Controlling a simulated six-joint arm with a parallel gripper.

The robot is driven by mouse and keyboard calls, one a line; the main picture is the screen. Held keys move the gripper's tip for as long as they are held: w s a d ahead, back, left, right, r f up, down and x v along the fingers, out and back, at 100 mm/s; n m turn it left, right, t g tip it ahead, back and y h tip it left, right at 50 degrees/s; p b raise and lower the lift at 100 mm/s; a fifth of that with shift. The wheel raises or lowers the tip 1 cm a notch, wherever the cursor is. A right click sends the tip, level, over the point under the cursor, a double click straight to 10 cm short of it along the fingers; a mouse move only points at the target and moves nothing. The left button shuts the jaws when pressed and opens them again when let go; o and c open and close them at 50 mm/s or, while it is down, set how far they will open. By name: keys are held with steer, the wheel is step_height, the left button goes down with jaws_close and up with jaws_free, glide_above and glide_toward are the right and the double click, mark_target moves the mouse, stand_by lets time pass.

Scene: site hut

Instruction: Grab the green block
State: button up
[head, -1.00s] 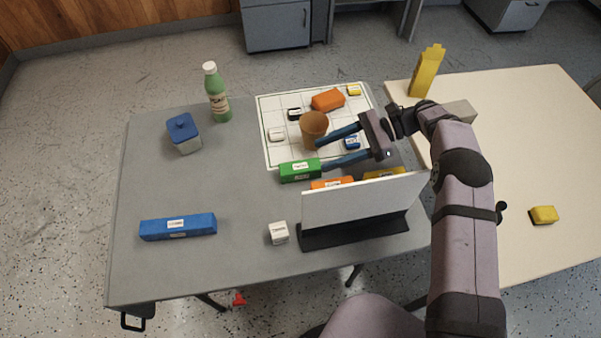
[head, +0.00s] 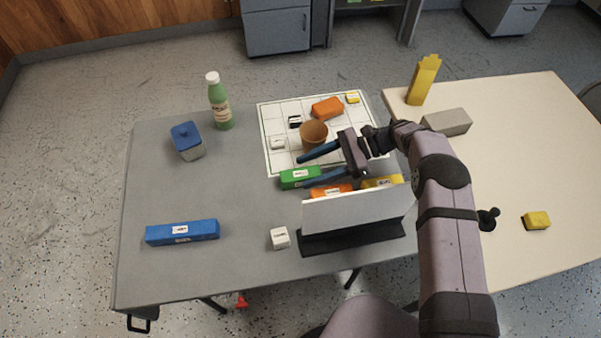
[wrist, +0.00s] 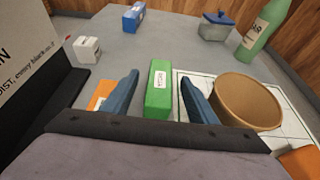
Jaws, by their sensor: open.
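The green block (head: 299,177) is a long bar with a white label, lying on the grey table at the front left edge of the white gridded mat. My gripper (head: 303,171) is open and points left toward it. In the wrist view my gripper (wrist: 160,88) has a blue finger on each side of the green block (wrist: 158,88), which lies ahead of and between the fingertips. The near finger passes close to the block's right end in the head view. I cannot tell whether the fingers touch it.
A brown cup (head: 313,134) stands close beside the far finger. An orange block (head: 332,190) and a yellow block (head: 381,182) lie behind a standing white panel (head: 357,209). A white cube (head: 280,238) and a blue bar (head: 182,232) lie farther left, with clear table between.

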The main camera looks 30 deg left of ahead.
mark_target(305, 172)
steer(key=shift+x, duration=0.9)
steer(key=c, duration=1.2)
steer(key=shift+r, duration=0.2)
step_height(305, 172, up, 10)
steer(key=b, duration=0.2)
steer(key=shift+f, duration=0.15)
